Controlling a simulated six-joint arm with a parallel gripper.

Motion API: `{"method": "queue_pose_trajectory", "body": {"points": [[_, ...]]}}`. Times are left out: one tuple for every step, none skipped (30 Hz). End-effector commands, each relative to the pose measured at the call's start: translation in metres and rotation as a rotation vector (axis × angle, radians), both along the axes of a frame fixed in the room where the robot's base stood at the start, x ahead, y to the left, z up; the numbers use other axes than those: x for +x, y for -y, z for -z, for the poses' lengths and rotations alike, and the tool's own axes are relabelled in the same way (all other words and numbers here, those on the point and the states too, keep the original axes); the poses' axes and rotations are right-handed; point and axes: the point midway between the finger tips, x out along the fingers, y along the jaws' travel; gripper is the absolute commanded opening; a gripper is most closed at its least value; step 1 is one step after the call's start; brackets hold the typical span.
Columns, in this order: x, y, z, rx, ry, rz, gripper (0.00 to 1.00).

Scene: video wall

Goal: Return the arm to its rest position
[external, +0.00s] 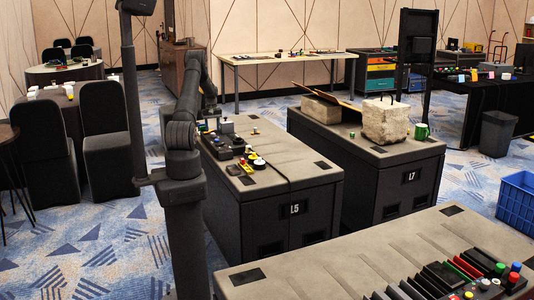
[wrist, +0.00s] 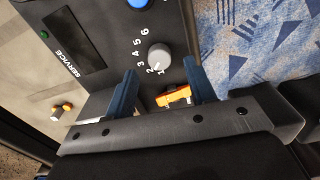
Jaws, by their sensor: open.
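My gripper (wrist: 162,78) is open, its two blue fingers apart. In the wrist view it is over a dark control panel (wrist: 112,22). A grey rotary knob (wrist: 159,57) with numbers around it shows just beyond and between the fingertips. An orange-yellow part (wrist: 174,97) shows between the fingers, nearer the palm; whether it touches them cannot be told. In the external view my arm reaches away from its post, and my gripper (external: 210,112) is low at the far left end of the block marked L5 (external: 278,172). Its fingers are too small to make out there.
The L5 top carries a black device (external: 222,145) and yellow parts (external: 247,164). The L7 block (external: 380,160) bears a rough stone (external: 385,120) and a green mug (external: 421,131). A front bench (external: 330,262) holds several coloured controls. Carpet (wrist: 262,42) lies beyond the panel's edge.

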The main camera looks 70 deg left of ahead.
Motion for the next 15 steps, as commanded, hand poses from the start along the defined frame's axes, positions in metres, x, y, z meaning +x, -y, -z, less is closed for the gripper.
{"method": "queue_pose_trajectory", "body": {"points": [[0.000,0.000,-0.011,0.002,0.001,0.001,0.50],[0.000,0.000,-0.017,0.001,0.001,0.001,0.50],[0.000,-0.001,-0.025,0.002,0.001,0.001,0.50],[0.000,0.000,-0.031,0.002,0.001,0.001,0.50],[0.000,0.000,-0.037,0.002,0.001,0.002,0.50],[0.000,0.000,-0.045,0.002,0.001,0.002,0.50],[0.000,0.000,-0.051,0.001,0.001,0.002,0.50],[0.000,0.000,-0.057,0.002,0.001,0.002,0.50],[0.000,0.000,-0.065,0.001,0.001,0.003,0.50],[0.000,0.000,-0.071,0.000,0.001,0.003,0.50],[0.000,0.000,-0.077,0.001,0.001,0.003,0.50],[0.000,0.000,-0.084,0.000,0.001,0.003,0.50],[0.000,0.000,-0.090,0.000,0.001,0.003,0.50],[0.000,0.000,-0.095,0.001,0.001,0.003,0.50],[0.000,0.000,-0.101,0.000,0.001,0.003,0.50]]}}
